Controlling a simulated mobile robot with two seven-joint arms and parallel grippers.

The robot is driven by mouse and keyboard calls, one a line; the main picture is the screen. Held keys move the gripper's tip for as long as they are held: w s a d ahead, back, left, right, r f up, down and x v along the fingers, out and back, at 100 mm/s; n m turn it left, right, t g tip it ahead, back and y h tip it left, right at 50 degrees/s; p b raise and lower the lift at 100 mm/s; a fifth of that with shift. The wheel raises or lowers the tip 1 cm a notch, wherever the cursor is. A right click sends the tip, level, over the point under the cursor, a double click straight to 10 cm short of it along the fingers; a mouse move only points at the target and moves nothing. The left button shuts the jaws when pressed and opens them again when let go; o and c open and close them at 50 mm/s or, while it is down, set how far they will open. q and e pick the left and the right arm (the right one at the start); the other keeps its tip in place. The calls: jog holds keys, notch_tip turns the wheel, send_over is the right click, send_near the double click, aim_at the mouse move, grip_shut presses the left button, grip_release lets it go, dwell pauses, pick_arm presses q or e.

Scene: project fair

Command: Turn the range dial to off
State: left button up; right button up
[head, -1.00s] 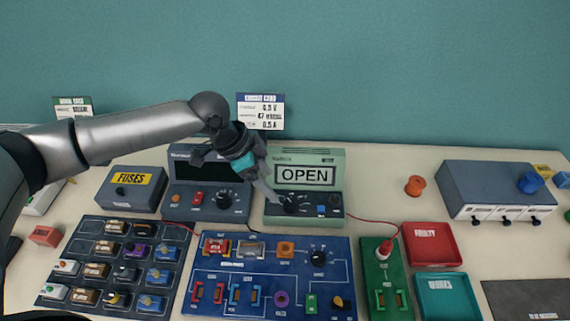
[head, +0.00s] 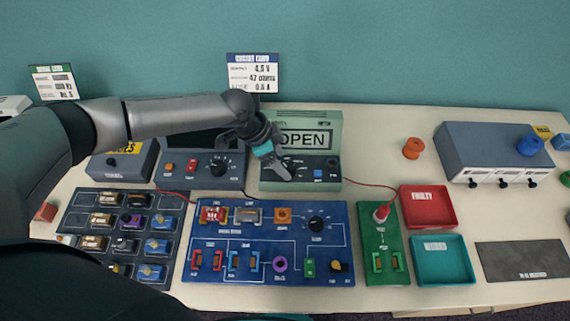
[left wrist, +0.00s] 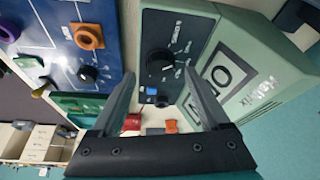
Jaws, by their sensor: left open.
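The green multimeter (head: 333,145) stands at the back of the table with OPEN on its display. Its black range dial (head: 292,167) is on the dark front panel, partly hidden by my left gripper (head: 278,172) in the head view. In the left wrist view the range dial (left wrist: 160,66) shows clearly, with white marks around it; I cannot read which mark it points to. My left gripper (left wrist: 160,95) is open, with its two fingers apart on either side of the panel in that view. Contact with the dial cannot be told. My right gripper is not in view.
A blue circuit board (head: 270,235) lies in front of the multimeter. A dark power supply (head: 228,185) stands at its left. A red tray (head: 428,207) and a teal tray (head: 442,260) are at right. A red lead runs from the multimeter toward the green board (head: 379,243).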

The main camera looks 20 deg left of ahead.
pick_arm(q)
jog(key=shift+x, duration=1.4)
grip_shut()
